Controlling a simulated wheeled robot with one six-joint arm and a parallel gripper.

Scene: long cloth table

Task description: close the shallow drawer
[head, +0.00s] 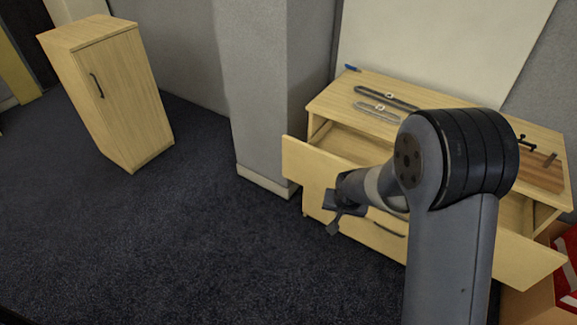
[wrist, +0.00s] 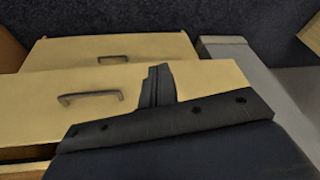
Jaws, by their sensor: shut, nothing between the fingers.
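The shallow drawer (head: 306,167) is the top drawer of a light wood chest (head: 333,107). It stands pulled out, with its interior partly showing behind the front panel. My arm hides the middle of it in the head view. In the wrist view, a drawer front with a grey handle (wrist: 60,120) lies beside my gripper. My gripper (head: 335,224) is shut and empty, by the left half of the drawer front. Its fingers also show in the wrist view (wrist: 158,86). I cannot tell whether they touch the panel.
A lower drawer with a dark handle (head: 390,229) is below. Grey metal tools (head: 378,112) and a wooden board (head: 541,172) lie on the chest top. A grey pillar (head: 252,85) stands left of the chest, a red box (head: 567,267) right. Dark carpet (head: 190,240) is clear at left.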

